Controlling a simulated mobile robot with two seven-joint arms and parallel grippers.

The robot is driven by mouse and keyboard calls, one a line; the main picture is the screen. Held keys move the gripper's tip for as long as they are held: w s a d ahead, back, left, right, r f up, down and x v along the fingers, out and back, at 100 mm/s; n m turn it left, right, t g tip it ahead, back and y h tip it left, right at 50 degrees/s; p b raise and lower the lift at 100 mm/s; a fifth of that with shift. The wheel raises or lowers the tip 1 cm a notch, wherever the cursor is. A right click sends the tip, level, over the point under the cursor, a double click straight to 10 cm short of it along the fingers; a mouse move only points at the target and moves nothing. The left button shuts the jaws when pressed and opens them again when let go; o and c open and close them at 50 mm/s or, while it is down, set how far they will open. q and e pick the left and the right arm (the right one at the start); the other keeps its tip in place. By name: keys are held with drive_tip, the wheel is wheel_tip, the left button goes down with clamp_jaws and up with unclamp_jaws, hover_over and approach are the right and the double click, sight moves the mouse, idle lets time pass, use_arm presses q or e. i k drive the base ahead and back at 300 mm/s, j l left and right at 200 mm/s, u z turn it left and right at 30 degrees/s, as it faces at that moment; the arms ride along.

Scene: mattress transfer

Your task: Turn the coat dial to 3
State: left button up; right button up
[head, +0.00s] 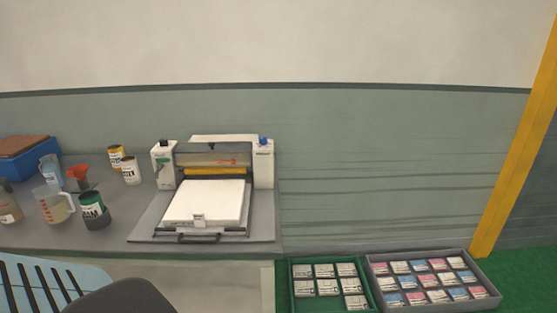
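A white coating machine (263,168) stands on the grey counter, with a yellow roller (215,171) across its middle. A blue knob (262,141) sits on top of its right post, and a black knob (164,143) on top of its left post. I cannot tell which is the coat dial, and no number is readable on either. A white block (205,203) lies on the machine's bed in front of the roller, behind a dark front handle (198,238). Neither of my grippers is in view.
Left on the counter (110,235) stand a measuring jug (53,206), a dark green-labelled jar (94,211), two cans, an orange funnel and a blue bin (28,160). A green tray (305,303) and a grey tray (435,307) of packets sit lower right.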

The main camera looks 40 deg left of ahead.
sight(162, 142)
drive_tip(key=u, duration=1.65)
drive_tip(key=j+z, duration=0.1)
drive_tip(key=z, duration=0.35)
drive_tip(key=j+z, duration=0.15)
drive_tip(key=z, duration=0.3)
drive_tip(key=j+z, duration=0.15)
drive_tip(key=z, duration=0.3)
drive_tip(key=j+z, duration=0.35)
drive_tip(key=k+j+z, duration=0.2)
drive_tip(key=j+z, duration=0.15)
drive_tip(key=k+j+z, duration=0.1)
drive_tip(key=j, duration=0.25)
drive_tip(key=k+j+z, duration=0.2)
drive_tip(key=k+j, duration=0.15)
drive_tip(key=j, duration=0.25)
drive_tip(key=k+j, duration=0.25)
drive_tip(key=j, duration=0.15)
drive_tip(key=k+j, duration=0.25)
drive_tip(key=j, duration=0.15)
drive_tip(key=z, duration=0.05)
